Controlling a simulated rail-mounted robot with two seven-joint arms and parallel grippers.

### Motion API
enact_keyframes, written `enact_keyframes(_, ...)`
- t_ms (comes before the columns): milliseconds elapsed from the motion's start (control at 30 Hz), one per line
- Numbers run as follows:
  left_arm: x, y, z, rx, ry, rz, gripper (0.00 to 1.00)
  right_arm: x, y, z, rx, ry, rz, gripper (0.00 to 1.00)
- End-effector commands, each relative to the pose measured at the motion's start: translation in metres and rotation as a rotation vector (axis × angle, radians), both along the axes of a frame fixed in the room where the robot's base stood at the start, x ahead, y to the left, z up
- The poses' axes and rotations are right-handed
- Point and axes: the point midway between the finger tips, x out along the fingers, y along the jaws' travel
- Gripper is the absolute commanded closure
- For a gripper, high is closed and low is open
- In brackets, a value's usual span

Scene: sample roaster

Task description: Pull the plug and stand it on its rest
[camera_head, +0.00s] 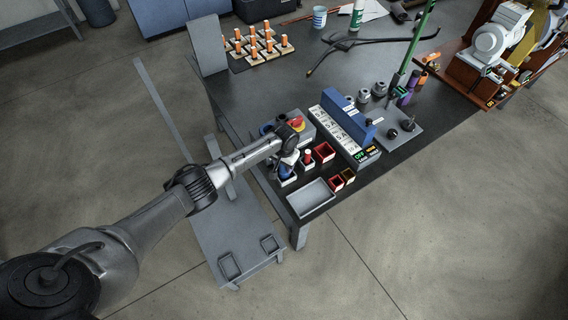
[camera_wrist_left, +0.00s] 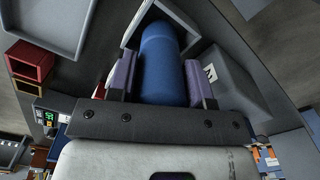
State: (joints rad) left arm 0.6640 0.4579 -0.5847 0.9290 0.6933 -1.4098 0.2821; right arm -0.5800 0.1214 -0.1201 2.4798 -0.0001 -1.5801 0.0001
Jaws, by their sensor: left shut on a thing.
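A blue cylindrical plug (camera_head: 286,171) shows under my left gripper (camera_head: 289,160) at the near left of the dark table. In the left wrist view the plug (camera_wrist_left: 163,66) lies between the two purple-grey finger pads of my left gripper (camera_wrist_left: 160,78), which is shut on it. The plug's far end reaches to the opening of a grey square-rimmed holder (camera_wrist_left: 186,18), which also shows in the head view (camera_head: 287,182). I cannot tell how deep the plug sits in it. My right gripper is not in view.
A grey tray (camera_head: 311,210), small red boxes (camera_head: 325,152) and a grey box with a red button (camera_head: 296,123) stand close by. A long labelled unit (camera_head: 338,128) with a blue top lies to the right. The table's front edge is near.

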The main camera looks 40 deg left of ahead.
Motion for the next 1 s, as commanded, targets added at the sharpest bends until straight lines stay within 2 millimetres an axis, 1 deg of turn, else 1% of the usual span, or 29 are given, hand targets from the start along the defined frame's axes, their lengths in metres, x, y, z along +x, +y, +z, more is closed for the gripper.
enact_keyframes(467, 0.0, 0.0, -0.014, -0.001, -0.001, 0.001, 0.83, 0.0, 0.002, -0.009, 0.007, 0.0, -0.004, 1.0)
enact_keyframes(500, 0.0, 0.0, -0.013, -0.001, -0.001, 0.001, 0.5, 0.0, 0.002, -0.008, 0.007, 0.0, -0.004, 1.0)
enact_keyframes(767, 0.0, 0.0, -0.013, 0.0, -0.001, 0.001, 0.26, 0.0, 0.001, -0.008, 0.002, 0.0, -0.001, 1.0)
enact_keyframes(1000, 0.0, 0.0, -0.013, 0.0, 0.0, 0.001, 0.24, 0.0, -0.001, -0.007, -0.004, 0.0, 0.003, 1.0)
